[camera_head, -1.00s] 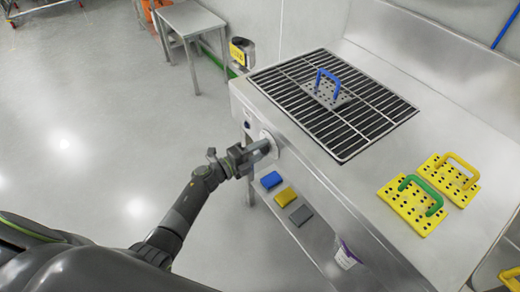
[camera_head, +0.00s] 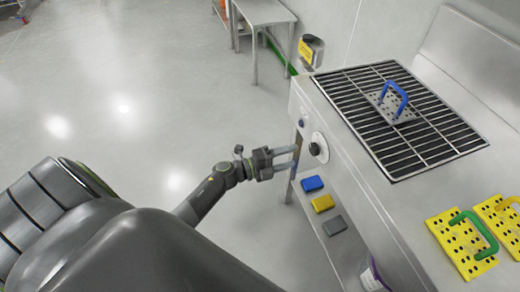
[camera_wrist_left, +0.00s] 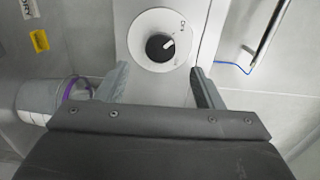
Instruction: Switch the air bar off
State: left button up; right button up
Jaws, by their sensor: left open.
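The black rotary knob (camera_head: 315,149) sits on a white round dial (camera_head: 321,138) on the steel bench's front face. In the left wrist view the knob (camera_wrist_left: 159,46) is in plain sight inside its dial (camera_wrist_left: 165,22), its white mark pointing to the upper right. The dial's small markings are too blurred to read. My left gripper (camera_head: 296,158) is open and empty, just in front of the knob and apart from it. In the wrist view its fingers (camera_wrist_left: 160,71) stand to either side, below the dial. My right gripper is not in view.
The bench top (camera_head: 366,191) carries a black grate (camera_head: 410,140) with a blue-handled plate (camera_head: 393,100) and yellow perforated plates (camera_head: 455,245). Blue, yellow and grey blocks (camera_head: 335,225) lie on the shelf below. Open floor lies to the left.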

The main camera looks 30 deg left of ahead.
pick_arm(q)
jog(key=b+v, duration=0.1)
jog(key=v, duration=0.9)
jog(key=s+a+f+n+g+y, duration=0.1)
jog(key=s+a+f+n+y, duration=0.25)
jog(key=f+n, duration=0.4)
jog(key=s+a+f+n+g+y, duration=0.1)
jog(key=s+a+f+n+y, duration=0.2)
jog(key=f, duration=0.7)
jog(key=s+a+f+n+g+y, duration=0.1)
jog(key=s+a+f+n+y, duration=0.15)
jog(key=f+n+y, duration=0.4)
jog(key=s+d+f+n+g, duration=0.2)
jog(key=s+f, duration=0.3)
jog(key=s, duration=0.4)
jog(key=s+d+f+n+g, duration=0.2)
jog(key=s+f+n+g, duration=0.2)
jog(key=s, duration=0.6)
jog(key=s+d+f+n+g+h, duration=0.1)
jog(key=s+d+f+n+g, duration=0.1)
jog(key=s+f, duration=0.6)
jog(key=shift+s+d+n+g, duration=0.3)
jog(key=shift+s+n+g, duration=0.2)
jog(key=shift+s+g, duration=0.45)
jog(key=shift+f, duration=0.1)
